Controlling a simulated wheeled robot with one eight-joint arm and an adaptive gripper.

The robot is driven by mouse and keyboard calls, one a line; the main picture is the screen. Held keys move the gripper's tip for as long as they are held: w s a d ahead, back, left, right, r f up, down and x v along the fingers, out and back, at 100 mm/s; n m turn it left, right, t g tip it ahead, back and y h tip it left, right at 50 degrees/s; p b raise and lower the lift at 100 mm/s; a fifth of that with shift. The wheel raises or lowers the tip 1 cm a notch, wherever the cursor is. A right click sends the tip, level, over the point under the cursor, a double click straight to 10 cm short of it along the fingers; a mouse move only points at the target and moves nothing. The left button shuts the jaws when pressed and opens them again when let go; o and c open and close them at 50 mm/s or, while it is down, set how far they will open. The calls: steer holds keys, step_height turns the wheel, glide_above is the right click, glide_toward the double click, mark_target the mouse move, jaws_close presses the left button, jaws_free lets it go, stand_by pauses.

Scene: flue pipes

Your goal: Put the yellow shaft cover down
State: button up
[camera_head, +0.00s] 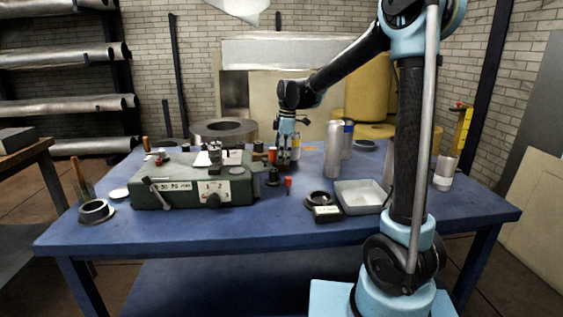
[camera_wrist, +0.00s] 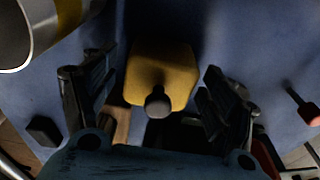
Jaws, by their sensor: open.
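The yellow shaft cover (camera_wrist: 160,70) is a blocky yellow piece in the middle of the wrist view, with a dark round knob at its near side. It appears to rest on the blue table top (camera_wrist: 220,45). My gripper (camera_wrist: 158,98) is open, with one finger on each side of the cover and a visible gap at both sides. In the head view my gripper (camera_head: 286,163) points down over the table, right of the green machine. I cannot make out the cover there.
The green machine (camera_head: 195,180) stands left of my gripper. A dark ring (camera_head: 320,199) and a pale tray (camera_head: 360,197) lie to the front right. A silver cylinder (camera_head: 333,150) stands close on the right. The front table edge is clear.

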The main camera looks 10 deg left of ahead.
steer(key=r, duration=0.6)
steer(key=d+r, duration=0.1)
steer(key=r, duration=0.2)
steer(key=shift+w+r, duration=0.15)
steer(key=shift+r, duration=0.25)
